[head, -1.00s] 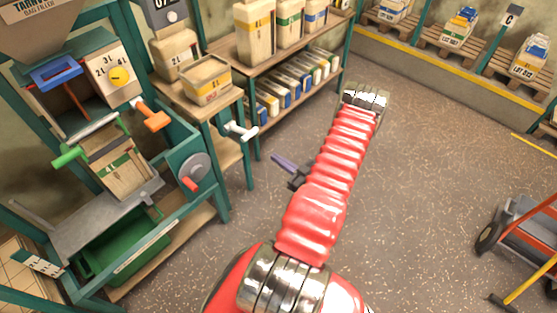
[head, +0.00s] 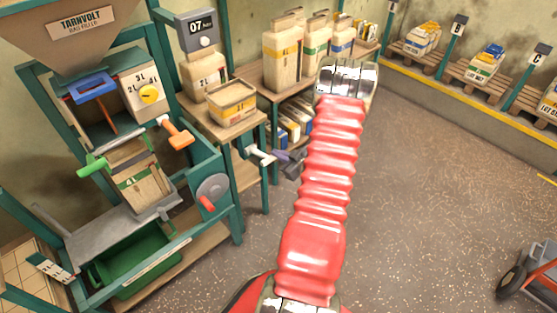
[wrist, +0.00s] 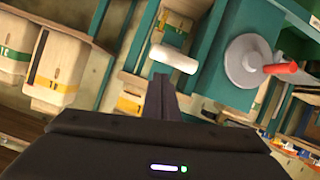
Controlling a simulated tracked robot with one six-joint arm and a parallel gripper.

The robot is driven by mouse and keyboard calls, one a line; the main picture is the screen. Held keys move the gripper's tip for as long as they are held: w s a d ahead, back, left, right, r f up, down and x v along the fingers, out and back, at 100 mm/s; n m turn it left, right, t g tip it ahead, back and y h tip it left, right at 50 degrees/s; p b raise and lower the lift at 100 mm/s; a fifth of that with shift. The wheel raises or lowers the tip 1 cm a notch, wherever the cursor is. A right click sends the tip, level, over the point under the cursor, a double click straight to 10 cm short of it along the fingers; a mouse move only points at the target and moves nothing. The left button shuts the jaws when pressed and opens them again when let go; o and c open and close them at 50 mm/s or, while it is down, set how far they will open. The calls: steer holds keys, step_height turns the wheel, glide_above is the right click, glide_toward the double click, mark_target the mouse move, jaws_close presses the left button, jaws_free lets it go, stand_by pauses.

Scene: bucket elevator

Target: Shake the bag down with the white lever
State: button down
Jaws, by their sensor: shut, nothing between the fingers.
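The white lever (head: 260,155) is a short white handle on the teal frame, right of the filler. In the wrist view the white lever (wrist: 174,59) lies just beyond my fingertips. The paper bag (head: 140,180) stands upright under the filler spout, by the green-handled bar. My gripper (head: 279,156) is shut and empty, just right of the white lever in the head view. In the wrist view my gripper (wrist: 165,82) shows its dark fingers together, pointing at the lever. I cannot tell whether they touch it.
An orange handle (head: 176,134), a blue handle (head: 92,88) and a grey wheel with a red knob (head: 212,191) are on the filler. A shelf behind holds several bags. A hand truck (head: 530,272) stands at lower right. The floor between is clear.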

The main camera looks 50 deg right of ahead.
steer(key=w+a+r+g+h, duration=0.15)
steer(key=w+a+r, duration=0.35)
steer(key=r, duration=0.5)
steer(key=w+a+r+g+h, duration=0.15)
steer(key=w+a+r, duration=0.35)
steer(key=r, duration=0.5)
steer(key=a+r+g+y, duration=0.1)
steer(key=a+r+g, duration=0.1)
steer(key=a+r, duration=0.5)
steer(key=s+a+r+g+y, duration=0.1)
steer(key=s+a+r, duration=0.1)
steer(key=s+a, duration=0.5)
steer(key=s+a+r+y, duration=0.2)
steer(key=s+a, duration=0.5)
steer(key=a, duration=0.7)
steer(key=s+a+r+g+y, duration=0.1)
steer(key=s+a+r+y, duration=0.1)
steer(key=s+a, duration=0.5)
steer(key=a, duration=0.3)
steer(key=shift+a+g, duration=0.3)
